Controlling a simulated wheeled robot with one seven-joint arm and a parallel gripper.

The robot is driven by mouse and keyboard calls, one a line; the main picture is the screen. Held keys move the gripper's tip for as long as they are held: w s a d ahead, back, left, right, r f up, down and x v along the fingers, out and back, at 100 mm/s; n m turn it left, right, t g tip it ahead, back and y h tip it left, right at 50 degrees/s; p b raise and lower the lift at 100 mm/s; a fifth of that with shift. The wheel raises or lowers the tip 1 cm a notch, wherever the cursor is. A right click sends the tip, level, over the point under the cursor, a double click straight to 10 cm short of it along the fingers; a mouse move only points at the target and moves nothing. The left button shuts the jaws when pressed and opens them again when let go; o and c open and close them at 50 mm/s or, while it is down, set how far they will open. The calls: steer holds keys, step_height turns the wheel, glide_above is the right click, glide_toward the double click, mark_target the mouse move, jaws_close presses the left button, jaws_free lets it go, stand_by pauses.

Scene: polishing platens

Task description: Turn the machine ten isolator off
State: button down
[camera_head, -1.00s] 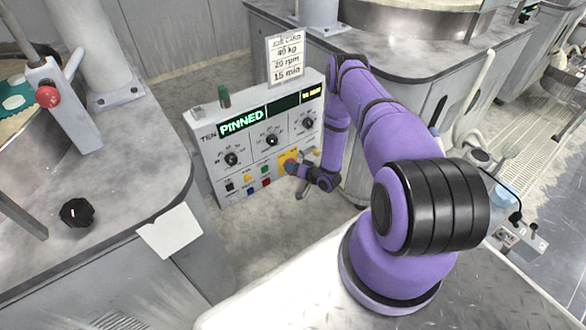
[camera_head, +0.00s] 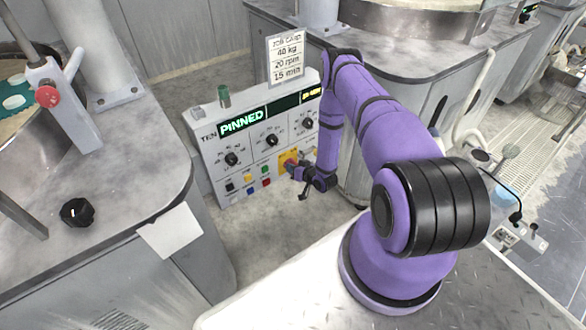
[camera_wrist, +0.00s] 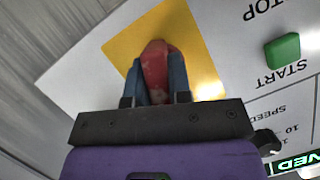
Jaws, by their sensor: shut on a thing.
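The machine ten control panel (camera_head: 208,160) stands upright, marked TEN, with a lit display reading PINNED. Its isolator is a red handle (camera_wrist: 154,66) on a yellow plate (camera_wrist: 195,52), at the panel's lower right; the yellow plate also shows in the head view (camera_head: 287,157). My gripper (camera_wrist: 157,84) is shut on the red handle, one blue finger on each side. In the head view my gripper (camera_head: 290,168) is at the yellow plate and covers much of the handle. The handle's on or off marks cannot be read.
A green START button (camera_wrist: 283,50) is beside the yellow plate. The panel carries several dials and small coloured buttons (camera_head: 250,178). A job card (camera_head: 286,58) stands above it. A grey bench with a black knob (camera_head: 77,212) is at left.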

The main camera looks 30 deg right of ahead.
steer(key=n+h, duration=0.1)
steer(key=n, duration=0.1)
steer(key=shift+n+h, duration=0.3)
steer(key=shift+h, duration=0.1)
steer(key=shift+n+h, duration=0.9)
steer(key=shift+n, duration=0.3)
steer(key=n+h, duration=0.2)
steer(key=n, duration=0.2)
steer(key=shift+t+h, duration=0.3)
steer(key=shift+t, duration=0.1)
steer(key=c, duration=1)
jaws_free()
steer(key=shift+c, duration=0.2)
steer(key=v, duration=1.1)
steer(key=shift+f, duration=0.1)
